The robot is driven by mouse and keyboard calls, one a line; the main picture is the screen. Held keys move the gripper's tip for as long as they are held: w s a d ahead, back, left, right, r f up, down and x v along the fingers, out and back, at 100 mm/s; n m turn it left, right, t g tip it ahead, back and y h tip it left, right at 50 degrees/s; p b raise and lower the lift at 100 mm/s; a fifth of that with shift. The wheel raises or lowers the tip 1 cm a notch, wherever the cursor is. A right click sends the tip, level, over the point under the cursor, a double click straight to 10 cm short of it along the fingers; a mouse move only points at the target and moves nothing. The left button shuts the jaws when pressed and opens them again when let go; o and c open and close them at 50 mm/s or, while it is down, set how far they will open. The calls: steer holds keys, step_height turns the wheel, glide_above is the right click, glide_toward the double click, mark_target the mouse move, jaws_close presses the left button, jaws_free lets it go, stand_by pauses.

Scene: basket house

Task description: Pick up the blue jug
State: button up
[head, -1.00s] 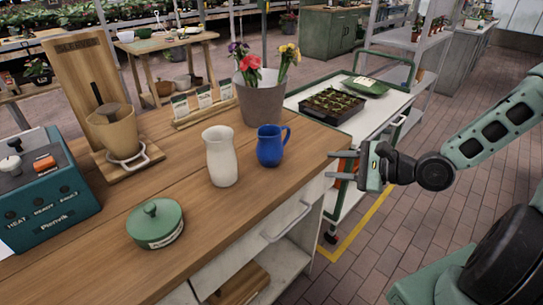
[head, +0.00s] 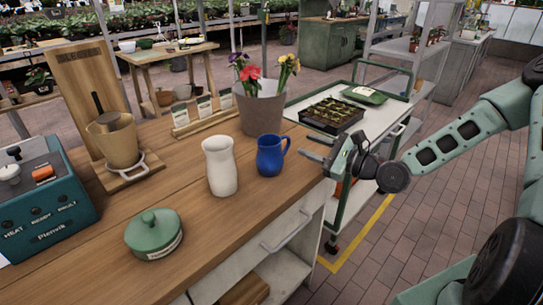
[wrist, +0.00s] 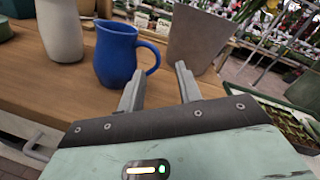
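The blue jug (head: 269,157) stands upright on the wooden counter (head: 206,222), just right of a white vase, with its handle toward the right. In the wrist view the jug (wrist: 114,55) is ahead and left of my fingers, its handle close to the left finger. My gripper (head: 312,146) is at the counter's right edge, to the right of the jug and apart from it. Its two fingers are spread with nothing between them in the wrist view (wrist: 158,84).
The white vase (head: 220,167) stands close at the jug's left. A grey flower bucket (head: 260,110) stands behind it. A green lidded pot (head: 154,233) sits at the front left. A cart (head: 378,122) with a seedling tray (head: 331,116) is beyond the counter's right end.

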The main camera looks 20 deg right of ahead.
mark_target(275, 154)
steer(key=shift+p+x, duration=0.6)
steer(key=shift+x, duration=2.3)
steer(key=shift+s+a, duration=0.1)
steer(key=shift+a, duration=0.1)
jaws_close()
